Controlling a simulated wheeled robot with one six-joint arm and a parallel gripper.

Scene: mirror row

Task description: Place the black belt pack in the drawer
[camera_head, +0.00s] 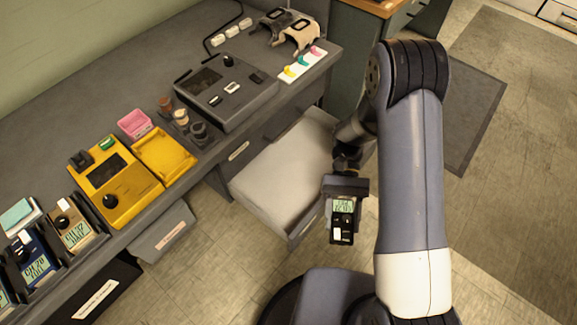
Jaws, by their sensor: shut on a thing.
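The black belt pack (342,236), with a pale display and a white part on its face, is held by my gripper (345,188). My gripper is shut on its upper end, and the fingertips are partly hidden by the gripper body. The open drawer (270,190) has a pale grey inside that looks empty, though my arm hides its right end. The belt pack hangs just right of the drawer's front edge in the picture, apparently over the floor. Its height against the drawer rim is hard to tell.
A dark grey counter (130,65) runs along the wall. It bears a black console (225,90), a yellow console (118,187), a pink box (135,124) and several packs in chargers at lower left. A grey bin (162,233) hangs below the counter. Floor at right is clear.

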